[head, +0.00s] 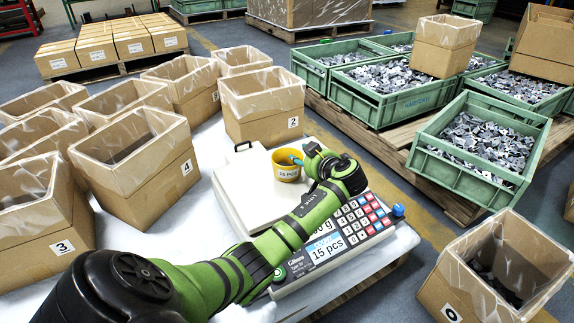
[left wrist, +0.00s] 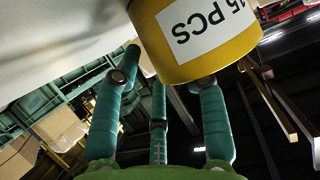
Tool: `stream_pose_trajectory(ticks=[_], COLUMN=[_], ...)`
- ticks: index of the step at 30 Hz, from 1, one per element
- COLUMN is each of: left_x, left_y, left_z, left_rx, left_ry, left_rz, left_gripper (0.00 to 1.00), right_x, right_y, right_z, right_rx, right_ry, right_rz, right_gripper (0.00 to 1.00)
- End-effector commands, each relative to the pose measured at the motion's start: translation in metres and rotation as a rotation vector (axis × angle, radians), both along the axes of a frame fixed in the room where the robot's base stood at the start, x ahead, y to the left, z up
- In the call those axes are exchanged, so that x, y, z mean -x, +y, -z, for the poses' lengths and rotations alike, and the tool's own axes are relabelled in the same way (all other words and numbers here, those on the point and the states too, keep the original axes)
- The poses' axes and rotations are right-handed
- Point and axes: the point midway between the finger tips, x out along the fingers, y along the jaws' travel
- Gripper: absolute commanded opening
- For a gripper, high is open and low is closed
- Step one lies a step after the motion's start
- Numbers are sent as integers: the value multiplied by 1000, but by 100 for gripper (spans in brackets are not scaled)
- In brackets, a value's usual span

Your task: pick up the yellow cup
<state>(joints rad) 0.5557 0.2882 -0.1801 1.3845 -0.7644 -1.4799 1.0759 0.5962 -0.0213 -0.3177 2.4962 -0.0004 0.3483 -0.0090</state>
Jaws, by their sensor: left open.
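The yellow cup (head: 287,168) with a white "15 PCS" label stands upright on the white plate of the counting scale (head: 250,196). My left gripper (head: 300,158) is at the cup's right side, with one teal finger over or beside its rim. In the left wrist view the cup (left wrist: 196,48) fills the top centre, its label upside down. The open teal fingers of the left gripper (left wrist: 165,80) reach toward it; whether any touches it I cannot tell. My right gripper is not in view.
The scale's keypad and "15 pcs" display (head: 326,246) lie under my left forearm. Several open cardboard boxes stand left and behind, including box 2 (head: 262,112) and box 4 (head: 150,185). Green crates of metal parts (head: 482,145) are at right; box 0 (head: 490,275) is front right.

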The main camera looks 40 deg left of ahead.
Motion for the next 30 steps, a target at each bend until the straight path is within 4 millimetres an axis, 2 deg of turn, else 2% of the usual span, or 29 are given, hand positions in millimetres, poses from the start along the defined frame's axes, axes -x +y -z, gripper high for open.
stream_pose_trajectory(ticks=[3, 10, 11, 12, 13, 14, 26, 30], left_x=[-3, -4, -4, -4, -4, -4, -3, -4], left_y=[8, 9, 9, 9, 9, 9, 9, 9], left_z=[4, 3, 3, 3, 3, 3, 2, -6], left_rx=[-1, 0, 0, 0, 0, 0, -1, 0], left_ry=[-1, 0, 0, 0, 0, 0, -1, -2], left_rz=[0, 1, 1, 1, 1, 1, 1, 1], left_gripper=[43, 43, 35, 19, 7, 0, 0, 0], right_x=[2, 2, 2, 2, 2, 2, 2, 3], right_y=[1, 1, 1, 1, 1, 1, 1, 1], right_z=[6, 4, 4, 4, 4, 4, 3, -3], right_rx=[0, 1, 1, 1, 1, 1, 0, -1], right_ry=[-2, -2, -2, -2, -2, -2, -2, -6], right_rz=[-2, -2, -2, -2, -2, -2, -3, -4], right_gripper=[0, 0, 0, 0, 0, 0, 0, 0])
